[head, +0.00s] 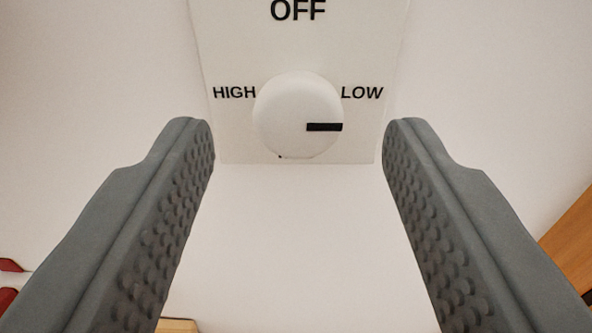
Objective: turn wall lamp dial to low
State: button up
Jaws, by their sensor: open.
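The wall lamp dial (290,110) is a round white knob on a pale plate (235,135) on the wall. The plate reads OFF at the top, HIGH at the left and LOW at the right. The dial's black mark (324,127) points right, toward the LOW side. My gripper (298,140) is open, with one grey ridged finger at each side of the picture below the dial.
The pale wall around the plate is bare. An orange-brown wooden piece (570,245) shows at the lower right edge. A red object (8,296) shows at the lower left edge, and a small tan piece (178,325) at the bottom.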

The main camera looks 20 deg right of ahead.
jog(key=v, duration=1.5)
jog(key=shift+s, duration=0.15)
jog(key=shift+a, duration=0.1)
